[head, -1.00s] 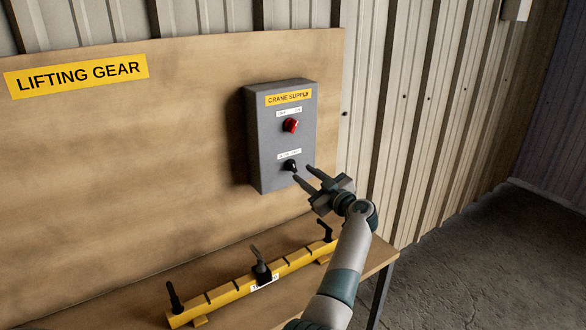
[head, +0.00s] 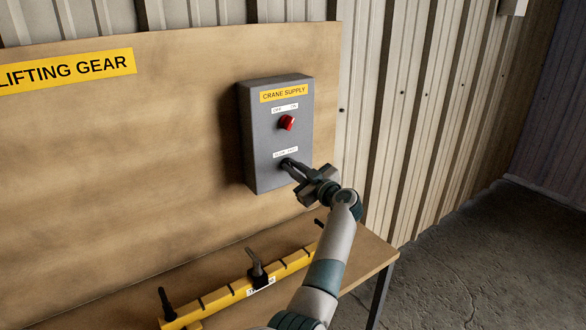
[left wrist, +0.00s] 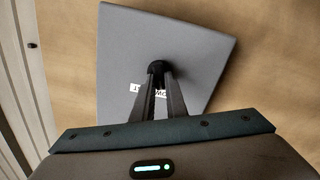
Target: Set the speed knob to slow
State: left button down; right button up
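The grey control box (head: 262,150) labelled CRANE SUPPLY hangs on the wooden board. Its lower black speed knob (head: 287,161) sits under a small label (head: 285,153) that seems to read SLOW and FAST. My left gripper (head: 289,164) is at this knob, its two fingers drawn close together on either side of it. The left wrist view shows the knob (left wrist: 158,67) at the fingertips, with the label partly hidden behind the fingers. Which way the knob points is hidden. My right gripper is not in view.
A red knob (head: 287,123) sits above on the same box. Below, a yellow rail (head: 230,293) with black levers lies on the wooden bench (head: 372,258). A LIFTING GEAR sign (head: 68,70) is on the board. The floor at the right is clear.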

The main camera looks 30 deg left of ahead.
pick_arm(q)
jog(key=shift+n+p, duration=0.55)
jog(key=shift+n, duration=0.25)
jog(key=c, duration=1.8)
grip_release()
jog(key=shift+o, duration=0.2)
